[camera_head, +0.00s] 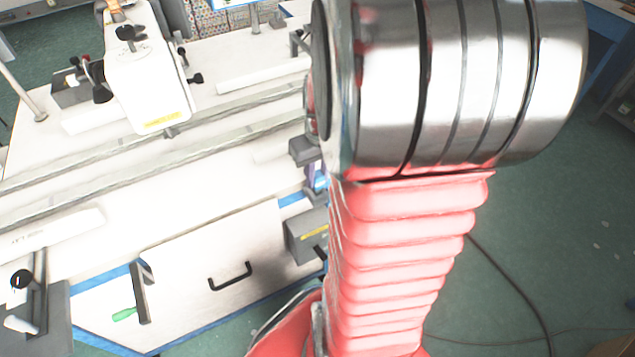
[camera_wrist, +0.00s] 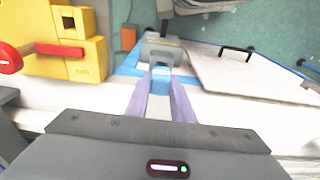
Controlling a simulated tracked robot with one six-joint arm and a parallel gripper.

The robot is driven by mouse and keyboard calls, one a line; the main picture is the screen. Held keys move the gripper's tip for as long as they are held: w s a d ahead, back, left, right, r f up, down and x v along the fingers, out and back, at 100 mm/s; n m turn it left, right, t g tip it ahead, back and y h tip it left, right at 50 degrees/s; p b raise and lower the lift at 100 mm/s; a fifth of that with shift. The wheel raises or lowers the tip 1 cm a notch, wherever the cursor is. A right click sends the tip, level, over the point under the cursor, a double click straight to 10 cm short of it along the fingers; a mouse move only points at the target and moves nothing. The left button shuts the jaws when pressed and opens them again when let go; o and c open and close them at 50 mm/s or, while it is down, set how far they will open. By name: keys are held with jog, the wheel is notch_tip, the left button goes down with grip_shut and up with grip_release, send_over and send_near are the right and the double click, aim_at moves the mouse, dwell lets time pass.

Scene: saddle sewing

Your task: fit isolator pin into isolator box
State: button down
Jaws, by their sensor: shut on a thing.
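My gripper (camera_wrist: 161,80) shows in the wrist view, its two purple fingers pointing away from the camera. The fingers are close together around a small pale piece (camera_wrist: 161,72) at their tips, which I take to be the isolator pin; its shape is mostly hidden. Just beyond the tips, a grey box (camera_wrist: 163,52) stands at the table's blue edge. In the head view a grey box with a yellow label (camera_head: 308,235) sits below the purple fingers (camera_head: 316,178). I cannot tell whether this is the isolator box. Whether pin and box touch is unclear.
A yellow box with a red handle (camera_wrist: 75,45) stands left in the wrist view. A white panel with a black handle (camera_head: 222,262) lies beside the grey box. A white sewing machine (camera_head: 150,75) stands at the back left. My red arm hides much of the right.

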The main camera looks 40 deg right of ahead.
jog(key=shift+r, duration=2.2)
jog(key=shift+r, duration=1.9)
jog(key=w+a+r+n, duration=0.3)
jog(key=w+a, duration=0.8)
jog(key=w, duration=0.4)
jog(key=w+a+r+n, duration=0.3)
jog(key=w+a+r, duration=0.1)
jog(key=w+a, duration=0.8)
jog(key=w, duration=0.3)
jog(key=shift+w+r+n+y, duration=0.25)
jog(key=shift+r+n+y, duration=0.05)
jog(key=shift+r+y, duration=0.1)
jog(key=shift+a, duration=0.15)
